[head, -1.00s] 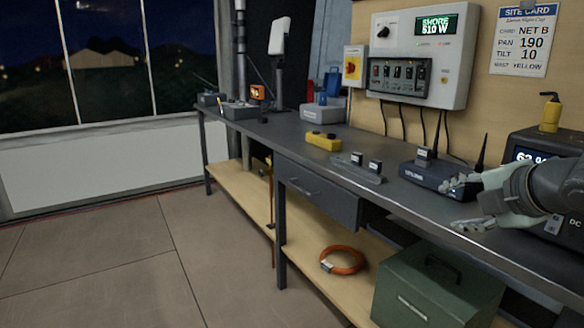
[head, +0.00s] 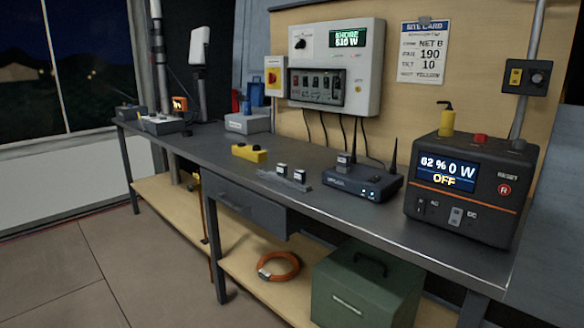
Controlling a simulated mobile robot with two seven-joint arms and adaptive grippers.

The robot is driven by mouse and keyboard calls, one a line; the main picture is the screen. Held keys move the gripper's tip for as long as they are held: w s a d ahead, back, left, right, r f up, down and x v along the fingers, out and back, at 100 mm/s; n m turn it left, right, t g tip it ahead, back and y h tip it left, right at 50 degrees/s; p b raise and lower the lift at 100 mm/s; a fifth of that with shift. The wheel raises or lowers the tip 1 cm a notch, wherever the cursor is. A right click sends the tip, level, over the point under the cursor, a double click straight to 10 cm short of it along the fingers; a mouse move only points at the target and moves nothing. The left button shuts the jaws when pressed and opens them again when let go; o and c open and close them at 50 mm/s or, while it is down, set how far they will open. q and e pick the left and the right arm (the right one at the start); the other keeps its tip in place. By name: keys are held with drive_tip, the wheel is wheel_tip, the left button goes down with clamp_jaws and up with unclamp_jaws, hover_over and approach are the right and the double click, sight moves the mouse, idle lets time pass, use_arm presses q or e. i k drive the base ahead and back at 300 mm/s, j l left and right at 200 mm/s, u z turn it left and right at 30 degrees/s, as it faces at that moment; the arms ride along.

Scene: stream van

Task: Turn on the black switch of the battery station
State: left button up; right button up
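The battery station (head: 464,185) is a dark box with an orange stripe at the right end of the bench. Its display (head: 447,174) reads 62 %, 0 W and OFF. Below the display, a small dark switch (head: 421,208) sits beside the AC label, and a paler grey switch (head: 456,216) sits beside the DC label. Their exact positions are too small to tell. A red round button (head: 504,189) marked R is under the word RESET. Neither of my grippers is in view, and nothing covers the station's front.
The bench top (head: 330,205) has a strip of clear surface along its front edge. A router (head: 362,183) with antennas stands left of the station. A yellow bottle (head: 447,119) and a red object (head: 480,138) are on top of the station. A green case (head: 367,290) is below.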

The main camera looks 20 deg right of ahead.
sight(421, 203)
drive_tip(key=z, duration=1.45)
